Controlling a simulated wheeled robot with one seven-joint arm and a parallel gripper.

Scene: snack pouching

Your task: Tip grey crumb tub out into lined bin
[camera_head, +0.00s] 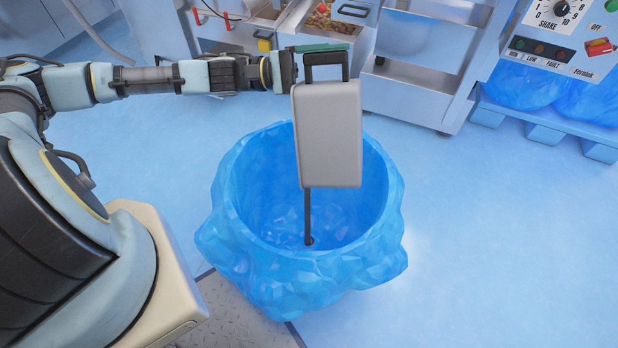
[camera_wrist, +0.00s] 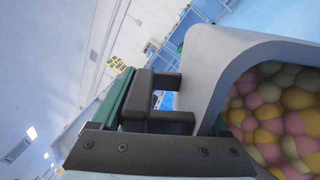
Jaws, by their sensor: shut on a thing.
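The grey crumb tub (camera_head: 327,130) hangs in the air over the lined bin (camera_head: 232,225), its large flat face turned to the head camera. Its black handle (camera_head: 325,60) is at the top. My gripper (camera_head: 298,62) is shut on this handle at the upper left. In the wrist view, the tub's pale rim (camera_wrist: 205,75) is at the right, and round pink, yellow and olive pieces (camera_wrist: 275,115) fill the visible inside. The bin's crumpled blue liner stands open below. A thin dark rod (camera_head: 308,215) shows below the tub, reaching down into the bin; what it belongs to is unclear.
A metal machine (camera_head: 415,75) stands behind the bin, with a tray of small brown pieces (camera_head: 325,20) at its top left. A control panel (camera_head: 560,30) and blue bags on a blue pallet (camera_head: 545,125) are at the right. The floor right of the bin is clear.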

